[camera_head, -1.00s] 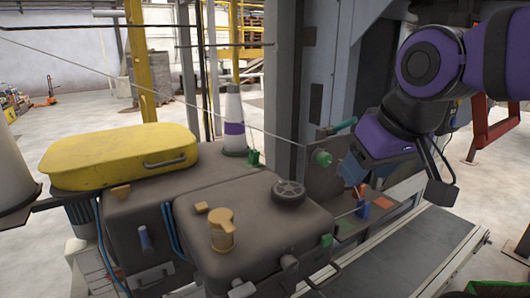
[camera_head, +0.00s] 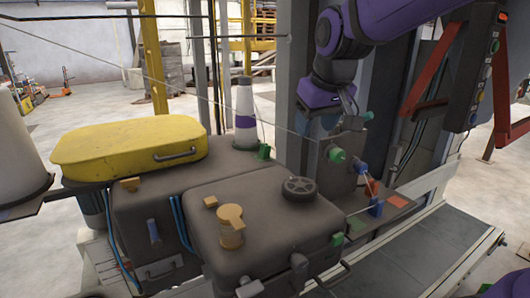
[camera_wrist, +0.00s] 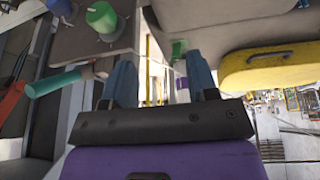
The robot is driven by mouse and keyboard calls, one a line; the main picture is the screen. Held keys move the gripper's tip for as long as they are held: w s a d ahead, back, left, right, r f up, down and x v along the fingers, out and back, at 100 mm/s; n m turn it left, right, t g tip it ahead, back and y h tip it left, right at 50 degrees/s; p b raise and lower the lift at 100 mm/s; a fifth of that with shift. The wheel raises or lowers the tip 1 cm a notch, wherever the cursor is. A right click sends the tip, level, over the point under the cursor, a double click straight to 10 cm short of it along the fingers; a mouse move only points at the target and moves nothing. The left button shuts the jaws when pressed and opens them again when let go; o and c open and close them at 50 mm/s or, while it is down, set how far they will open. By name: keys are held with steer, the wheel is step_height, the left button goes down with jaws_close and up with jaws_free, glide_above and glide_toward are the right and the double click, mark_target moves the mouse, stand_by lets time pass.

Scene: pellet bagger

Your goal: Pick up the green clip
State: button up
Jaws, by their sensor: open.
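A small green block, apparently the green clip (camera_head: 264,151), stands on the dark machine housing just right of the cone's base. In the wrist view the green clip (camera_wrist: 179,49) shows between the fingers and beyond their tips, nearer the right finger. My gripper (camera_head: 328,122) is up to the right of the clip in the head view, clear of it. Its blue fingers (camera_wrist: 160,60) are spread apart with nothing held between them. In the head view the fingers are partly hard to make out against the grey post.
A white cone with a purple band (camera_head: 244,115) and a yellow case (camera_head: 130,153) flank the clip's left side. A green knob (camera_head: 337,155) sticks out on the right, near my gripper. A black wheel (camera_head: 299,188) and an orange-tan cap (camera_head: 231,225) sit on the front housing.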

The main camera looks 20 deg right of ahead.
mark_target(267, 145)
steer(key=w+a+f+y, duration=0.1)
steer(key=w+f, duration=0.1)
steer(key=w, duration=0.7)
steer(key=w+f+y, duration=0.1)
steer(key=w+f, duration=0.2)
steer(key=w, duration=0.6)
steer(key=shift+n, duration=0.4)
steer(key=x, duration=1)
steer(key=shift+a+f, duration=0.25)
steer(key=shift+a, duration=0.05)
jaws_close()
